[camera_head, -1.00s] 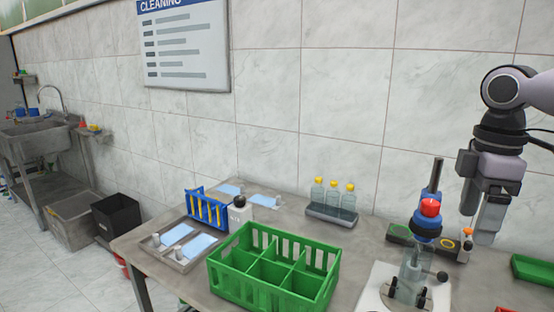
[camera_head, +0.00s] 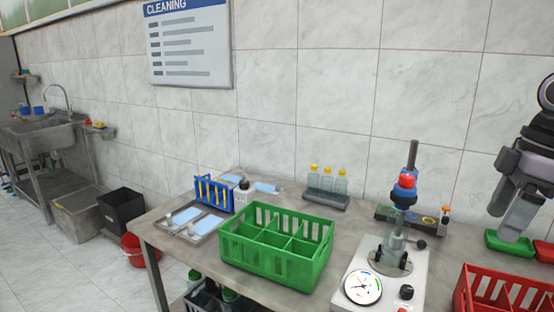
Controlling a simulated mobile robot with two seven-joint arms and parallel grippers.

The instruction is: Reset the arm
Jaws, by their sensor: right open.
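My right gripper (camera_head: 514,208) hangs at the right edge of the view, fingers pointing down. It is open and holds nothing that I can see. It is above the right end of the table, to the right of the capping device and over the small green tray. The capping device (camera_head: 392,262) stands upright on a white base with a round dial (camera_head: 362,287), with a blue and red head at its top. My left gripper is out of view.
A green divided crate (camera_head: 276,273) stands mid-table. A red crate (camera_head: 500,300) is at the lower right. Three yellow-capped bottles (camera_head: 327,183) stand in a grey holder at the back. A blue rack (camera_head: 214,192) and metal tray (camera_head: 182,233) are on the left. A small green tray (camera_head: 510,244) lies under my gripper.

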